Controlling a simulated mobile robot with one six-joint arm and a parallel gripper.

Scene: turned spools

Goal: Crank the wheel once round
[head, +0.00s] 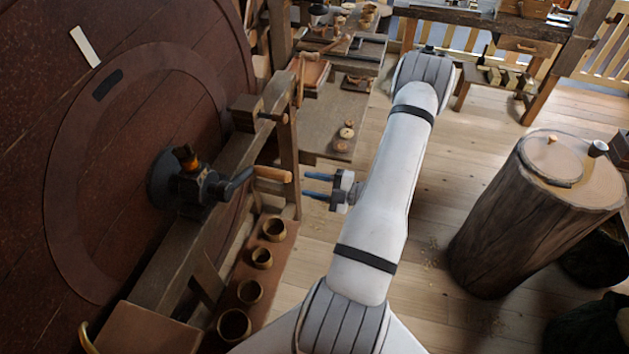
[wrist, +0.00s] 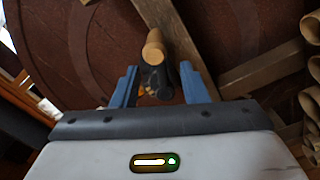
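The large dark red-brown wheel (head: 130,120) fills the left of the head view, with a pale strip (head: 85,46) near its upper edge. At its hub is a dark metal crank (head: 205,187) with a light wooden handle (head: 272,174) pointing right. My gripper (head: 317,186) is just right of the handle's end, apart from it, with its blue fingers pointing at it. In the wrist view the handle (wrist: 154,48) shows end-on beyond and between the two spread blue fingers (wrist: 158,88). The gripper is open and empty.
A wooden beam frame (head: 230,165) stands in front of the wheel. Several wooden bowls (head: 249,292) sit on a shelf below the crank. A workbench (head: 340,110) is behind, and a log stump (head: 540,215) stands at right.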

